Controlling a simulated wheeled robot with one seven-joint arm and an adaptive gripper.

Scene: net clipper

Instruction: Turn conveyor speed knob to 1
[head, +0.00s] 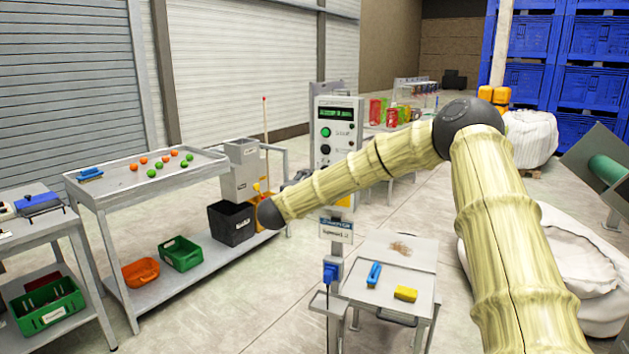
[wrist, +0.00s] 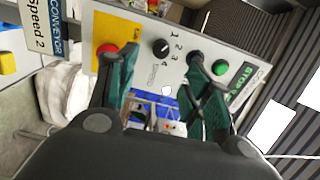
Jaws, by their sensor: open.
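The speed knob (wrist: 160,47) is a small black dial with a pale pointer mark on the grey control panel (wrist: 145,22). Numbers 1 to 4 are printed beside it; the pointer slants up and right, but I cannot tell its exact number. My gripper (wrist: 163,54) is open and empty, its green fingers on either side of the knob in this view. I cannot tell the gap to the panel. In the head view, the control panel (head: 350,118) stands upright behind my arm, which hides its lower part; I cannot make out the knob there.
A red button (wrist: 105,52) on a yellow plate and a green button (wrist: 220,68) flank the knob. A sign reading Speed 2 (wrist: 38,28) is at the left. A small table (head: 415,262) with a blue tool and yellow sponge stands in front.

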